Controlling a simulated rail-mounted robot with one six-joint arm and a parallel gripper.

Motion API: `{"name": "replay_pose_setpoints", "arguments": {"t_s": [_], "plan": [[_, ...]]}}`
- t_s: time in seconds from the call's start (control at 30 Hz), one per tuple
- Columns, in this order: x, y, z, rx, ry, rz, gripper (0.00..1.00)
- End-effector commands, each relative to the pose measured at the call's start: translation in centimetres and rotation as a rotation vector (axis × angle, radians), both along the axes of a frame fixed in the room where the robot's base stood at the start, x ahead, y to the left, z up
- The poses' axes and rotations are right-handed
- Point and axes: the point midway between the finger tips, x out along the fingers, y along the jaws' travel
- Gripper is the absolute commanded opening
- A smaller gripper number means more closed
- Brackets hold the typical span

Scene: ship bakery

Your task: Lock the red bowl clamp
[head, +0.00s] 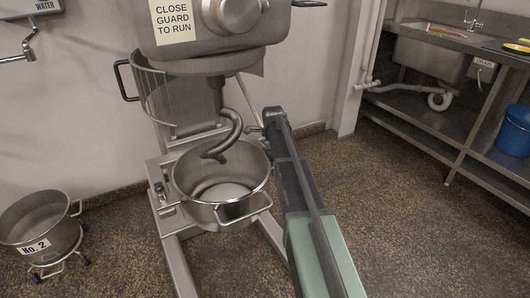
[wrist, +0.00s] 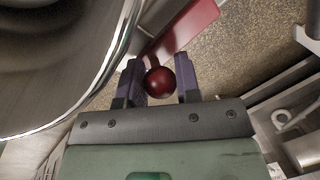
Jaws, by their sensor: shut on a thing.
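The red bowl clamp shows in the wrist view as a flat red lever (wrist: 190,28) with a dark red ball knob (wrist: 159,82) at its near end. My gripper (wrist: 158,74) is shut on the knob, with one dark finger on each side of it. The steel mixer bowl (head: 222,208) sits under the mixer's dough hook in the head view. Its rim (wrist: 105,75) curves along the left of the wrist view, close to my left finger. In the head view my arm reaches beside the bowl's right side and hides the clamp and my fingertips.
The mixer head (head: 215,50) and its dough hook (head: 228,140) hang above the bowl. A second bowl marked No. 2 (head: 45,225) stands on a wheeled dolly at left. A steel sink bench (head: 440,115) and blue bucket (head: 515,130) are at right. Floor between is clear.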

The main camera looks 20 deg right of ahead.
Motion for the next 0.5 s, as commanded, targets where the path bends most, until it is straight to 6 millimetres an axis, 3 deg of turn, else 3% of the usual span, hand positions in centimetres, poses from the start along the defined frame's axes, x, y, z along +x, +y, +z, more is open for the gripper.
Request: {"name": "replay_pose_setpoints", "arguments": {"t_s": [0.3,0.33,0.5], "plan": [[-0.06,0.01,-0.01,0.001,0.001,-0.003,0.0],[-0.06,0.01,-0.01,0.001,0.001,-0.003,0.32],[-0.06,0.01,-0.01,0.001,0.001,-0.002,0.56]]}}
